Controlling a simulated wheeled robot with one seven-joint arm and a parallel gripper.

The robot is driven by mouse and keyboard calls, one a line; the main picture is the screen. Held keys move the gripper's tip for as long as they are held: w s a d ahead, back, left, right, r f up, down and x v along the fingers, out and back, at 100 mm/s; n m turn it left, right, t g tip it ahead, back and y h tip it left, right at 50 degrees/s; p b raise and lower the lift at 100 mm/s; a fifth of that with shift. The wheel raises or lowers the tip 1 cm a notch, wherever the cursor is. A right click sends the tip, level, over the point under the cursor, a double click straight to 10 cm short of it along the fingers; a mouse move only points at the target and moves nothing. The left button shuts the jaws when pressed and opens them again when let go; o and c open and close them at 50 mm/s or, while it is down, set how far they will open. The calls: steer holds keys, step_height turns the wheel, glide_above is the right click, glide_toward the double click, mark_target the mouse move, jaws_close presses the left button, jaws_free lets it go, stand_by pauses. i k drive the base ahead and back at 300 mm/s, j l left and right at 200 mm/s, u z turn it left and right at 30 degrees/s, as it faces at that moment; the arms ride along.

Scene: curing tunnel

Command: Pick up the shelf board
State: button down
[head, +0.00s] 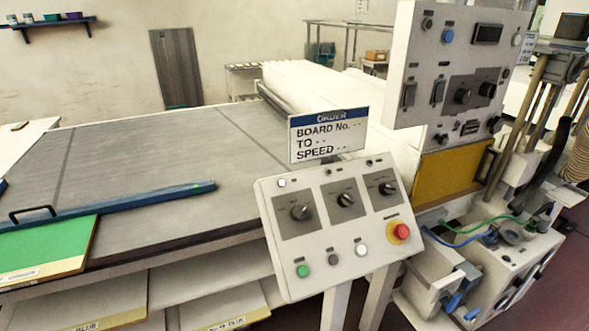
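Several boards are in view, and I cannot tell which one the task calls the shelf board. A green-topped board (45,248) with a pale edge label lies at the far left, cut off by the frame. Below the table, pale boards with edge labels sit on lower shelves: one labelled blue (110,300) and another (215,302) to its right whose label is too blurred to read. A grey, upright panel (177,68) leans on the back wall. My gripper is not in view.
A long grey belt table (150,150) carries a blue bar (130,203) with a black handle across its near side. A control panel (340,225) with knobs and a red stop button stands in front, under an order sign (328,135). A tall switch panel (458,70) stands right.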

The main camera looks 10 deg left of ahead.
mark_target(39, 254)
steer(key=u, duration=1.8)
steer(key=i+u, duration=0.15)
steer(key=i, duration=0.45)
steer(key=i+u, duration=0.15)
steer(key=i, duration=0.45)
steer(key=i+l+u, duration=0.15)
steer(key=i, duration=0.4)
